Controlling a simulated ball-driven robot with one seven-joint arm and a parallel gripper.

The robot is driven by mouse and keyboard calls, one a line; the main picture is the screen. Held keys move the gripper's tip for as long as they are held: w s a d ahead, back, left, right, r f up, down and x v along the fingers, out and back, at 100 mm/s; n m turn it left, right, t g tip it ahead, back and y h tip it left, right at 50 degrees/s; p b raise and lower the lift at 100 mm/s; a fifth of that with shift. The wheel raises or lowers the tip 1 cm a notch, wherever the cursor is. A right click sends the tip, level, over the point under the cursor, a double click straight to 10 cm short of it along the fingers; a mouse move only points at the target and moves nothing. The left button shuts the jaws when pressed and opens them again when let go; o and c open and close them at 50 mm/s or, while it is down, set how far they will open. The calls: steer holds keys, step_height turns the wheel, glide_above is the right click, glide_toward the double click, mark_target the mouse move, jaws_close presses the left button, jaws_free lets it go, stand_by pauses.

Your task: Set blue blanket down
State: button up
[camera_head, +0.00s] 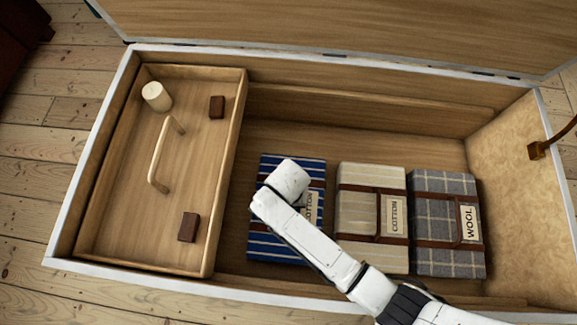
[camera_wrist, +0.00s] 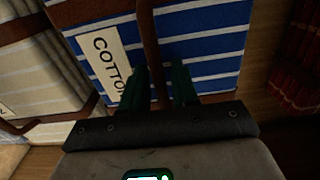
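The blue blanket (camera_head: 263,225), blue with white stripes and a brown strap, lies folded in the left part of the chest's open space, beside the tan blanket. My gripper is above it, its fingers hidden behind my white wrist in the head view. In the wrist view, the blue blanket (camera_wrist: 205,45) fills the upper middle, with a cream COTTON label and a brown strap. My gripper's dark green fingers (camera_wrist: 162,85) stand on either side of the strap, close to the blanket. Whether they press on the strap is unclear, as is whether the blanket rests fully on the chest floor.
A striped tan blanket (camera_head: 358,225) and a grey checked WOOL blanket (camera_head: 435,240) lie to the right. A wooden tray (camera_head: 130,220) with a handle sits at the left. The chest's rim (camera_head: 240,292) runs along the front. Red checked cloth (camera_wrist: 300,65) shows in the wrist view.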

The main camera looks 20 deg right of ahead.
steer(key=shift+o, duration=1.2)
steer(key=shift+r, duration=0.1)
step_height(320, 180, up, 12)
steer(key=p, duration=0.6)
steer(key=s+d+r+n, duration=0.1)
steer(key=s+d+r, duration=0.2)
steer(key=d, duration=0.4)
steer(key=s+d+r+n, duration=0.1)
steer(key=s+d+r, duration=0.2)
steer(key=s+d, duration=0.2)
steer(key=s+d+r+n+t, duration=0.1)
steer(key=s+d+r+n, duration=0.1)
steer(key=d, duration=0.7)
steer(key=s+r, duration=0.1)
steer(key=s, duration=0.1)
steer(key=shift+s+r, duration=0.4)
